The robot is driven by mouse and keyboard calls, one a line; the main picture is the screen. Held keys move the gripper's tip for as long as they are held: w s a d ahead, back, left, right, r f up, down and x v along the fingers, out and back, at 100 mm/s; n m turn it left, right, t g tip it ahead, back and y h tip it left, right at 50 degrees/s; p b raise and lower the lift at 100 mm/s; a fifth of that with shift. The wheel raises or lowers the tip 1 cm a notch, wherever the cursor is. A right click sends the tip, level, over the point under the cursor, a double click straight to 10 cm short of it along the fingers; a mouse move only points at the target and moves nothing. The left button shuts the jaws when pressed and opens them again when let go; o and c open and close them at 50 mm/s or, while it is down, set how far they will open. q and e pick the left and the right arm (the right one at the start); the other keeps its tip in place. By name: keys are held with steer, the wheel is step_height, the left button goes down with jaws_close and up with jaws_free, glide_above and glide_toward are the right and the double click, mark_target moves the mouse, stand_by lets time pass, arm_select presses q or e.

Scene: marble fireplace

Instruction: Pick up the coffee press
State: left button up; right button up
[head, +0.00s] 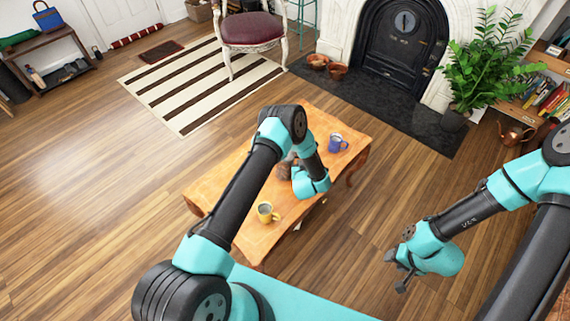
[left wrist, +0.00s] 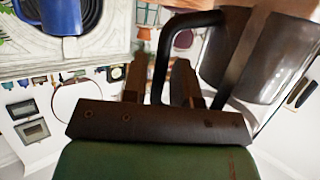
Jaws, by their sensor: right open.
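The coffee press (left wrist: 285,55) shows large at the right of the left wrist view, with a shiny body and a black handle (left wrist: 165,52). My left gripper (left wrist: 160,75) has one finger on each side of the handle's bar, and the right-hand finger is inside the loop. I cannot tell whether the fingers press on it. In the head view, a small brownish shape shows beside my left wrist above the table; the arm hides most of that spot. My right gripper (head: 394,272) is open and empty, right of the table and well away from it.
The blue mug also shows in the left wrist view (left wrist: 60,15). Open floor lies left of the table.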

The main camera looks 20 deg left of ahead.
arm_select(q)
steer(key=shift+c, duration=0.3)
jaws_close()
steer(key=shift+r, duration=0.15)
stand_by(0.3)
steer(key=s+f+v, duration=0.1)
steer(key=v, duration=1.5)
steer(key=shift+s+a+f, duration=0.25)
steer(key=shift+s+a, duration=0.05)
steer(key=shift+r, duration=0.1)
